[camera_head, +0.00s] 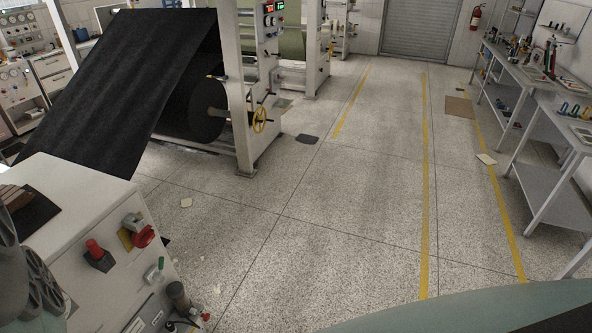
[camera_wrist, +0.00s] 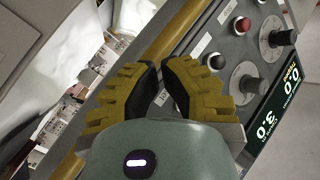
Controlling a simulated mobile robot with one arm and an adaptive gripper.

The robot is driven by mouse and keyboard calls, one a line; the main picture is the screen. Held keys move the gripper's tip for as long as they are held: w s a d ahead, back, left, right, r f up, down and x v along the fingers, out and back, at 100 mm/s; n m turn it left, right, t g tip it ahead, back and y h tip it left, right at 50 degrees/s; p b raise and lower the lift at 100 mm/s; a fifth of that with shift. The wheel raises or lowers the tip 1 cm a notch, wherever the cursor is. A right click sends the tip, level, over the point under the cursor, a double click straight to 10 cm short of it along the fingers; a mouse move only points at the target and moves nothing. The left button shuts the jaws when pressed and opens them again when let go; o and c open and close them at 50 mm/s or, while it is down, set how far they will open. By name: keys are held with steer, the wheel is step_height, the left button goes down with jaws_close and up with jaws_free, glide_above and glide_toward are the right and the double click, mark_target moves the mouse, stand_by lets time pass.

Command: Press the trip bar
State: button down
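A yellow bar, which looks like the trip bar (camera_wrist: 188,30), runs diagonally along the edge of a dark control panel (camera_wrist: 225,48) in the wrist view. My gripper (camera_wrist: 161,66) has yellow ribbed fingers with black pads. Its fingertips are drawn together with only a thin gap, and nothing shows between them. The tips overlap the bar in the picture and hide its middle. I cannot tell whether they touch it. The gripper is not clearly seen in the head view, and I cannot pick out the bar there.
The panel carries a red button (camera_wrist: 243,25), a black button (camera_wrist: 216,61), knobs and a lit display (camera_wrist: 272,112). In the head view, a black web (camera_head: 125,75) slopes from a roller machine (camera_head: 243,100). A white cabinet (camera_head: 95,240) stands at left.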

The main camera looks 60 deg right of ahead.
steer(key=shift+s, duration=0.1)
steer(key=shift+s+d+p, duration=0.2)
steer(key=shift+s+p, duration=0.25)
steer(key=shift+s, duration=0.4)
steer(key=shift+s+d+p, duration=0.2)
steer(key=shift+s+p, duration=0.25)
steer(key=shift+s, duration=0.35)
steer(key=shift+s+d+p, duration=0.2)
steer(key=shift+s+p, duration=0.25)
steer(key=shift+s, duration=0.4)
steer(key=shift+f, duration=0.1)
